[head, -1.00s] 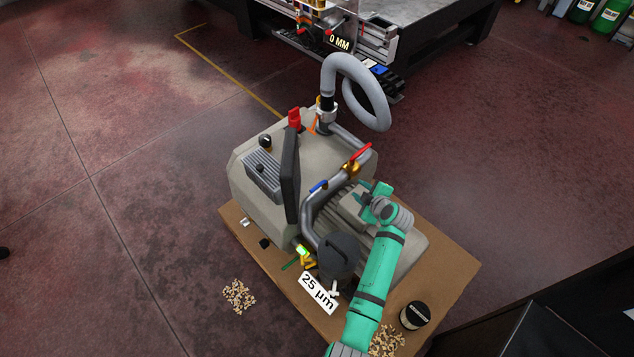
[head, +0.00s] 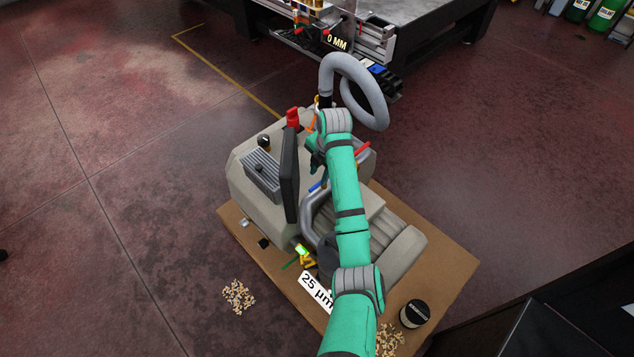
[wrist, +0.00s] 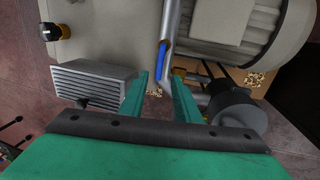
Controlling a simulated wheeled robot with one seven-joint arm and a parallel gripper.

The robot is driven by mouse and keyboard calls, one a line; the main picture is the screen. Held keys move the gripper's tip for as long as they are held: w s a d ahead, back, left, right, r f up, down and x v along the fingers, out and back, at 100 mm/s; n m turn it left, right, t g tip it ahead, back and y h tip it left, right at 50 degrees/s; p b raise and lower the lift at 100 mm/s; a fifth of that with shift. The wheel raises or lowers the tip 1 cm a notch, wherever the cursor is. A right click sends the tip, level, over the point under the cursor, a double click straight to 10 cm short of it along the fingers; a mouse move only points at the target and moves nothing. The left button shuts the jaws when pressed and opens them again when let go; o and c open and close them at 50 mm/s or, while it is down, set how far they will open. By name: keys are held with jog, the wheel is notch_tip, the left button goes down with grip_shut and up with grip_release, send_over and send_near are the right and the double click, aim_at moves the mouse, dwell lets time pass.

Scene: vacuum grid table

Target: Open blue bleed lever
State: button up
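The blue bleed lever (head: 318,187) sits on the grey pipe (head: 312,212) on top of the pump, partly hidden by my arm in the head view. In the wrist view the blue lever (wrist: 162,58) shows as a narrow blue strip along the pipe, just beyond and between my fingertips. My gripper (head: 316,162) is above the pump, beside the upright black panel. In the wrist view my gripper (wrist: 160,76) has its two green fingers apart with nothing held between them. I cannot tell whether a finger touches the lever or pipe.
The black panel (head: 289,175) stands close left of my gripper. A red lever (head: 361,148) is to the right, partly behind my arm. A grey hose (head: 335,66) loops behind. A finned block (wrist: 92,80) lies left in the wrist view, a dark cylinder (wrist: 236,108) right.

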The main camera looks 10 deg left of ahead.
aim_at(317, 185)
jog(key=f, duration=0.4)
jog(key=w+a+f, duration=0.1)
jog(key=f, duration=0.1)
jog(key=shift+f, duration=0.15)
jog(key=shift+a+f, duration=0.1)
jog(key=shift+a, duration=0.05)
jog(key=shift+d, duration=0.25)
grip_shut()
